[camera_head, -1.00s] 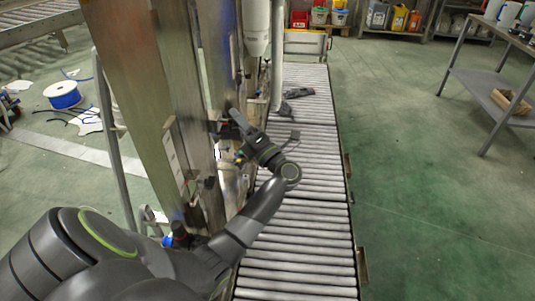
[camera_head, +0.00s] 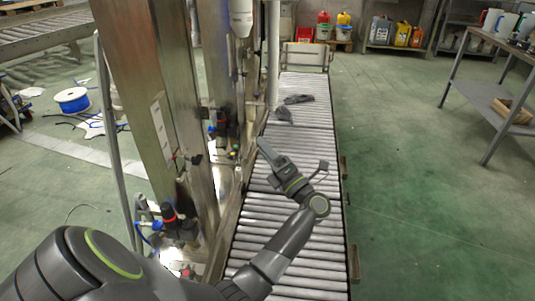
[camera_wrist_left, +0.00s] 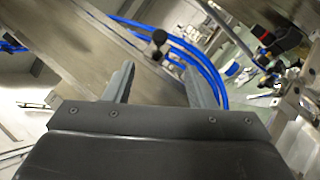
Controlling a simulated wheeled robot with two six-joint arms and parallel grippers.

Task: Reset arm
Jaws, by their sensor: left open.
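My left arm comes in from the lower left of the head view. My left gripper (camera_head: 266,148) hangs over the roller conveyor (camera_head: 290,215), close to the steel machine frame (camera_head: 178,110). In the left wrist view its two fingers (camera_wrist_left: 160,85) stand apart with nothing between them. Blue hoses (camera_wrist_left: 205,68) and a steel panel show beyond the fingers. My right gripper is not in view.
Dark items (camera_head: 297,99) lie on the rollers farther along. A metal table (camera_head: 490,100) stands at the right. The green floor (camera_head: 420,200) right of the conveyor is clear.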

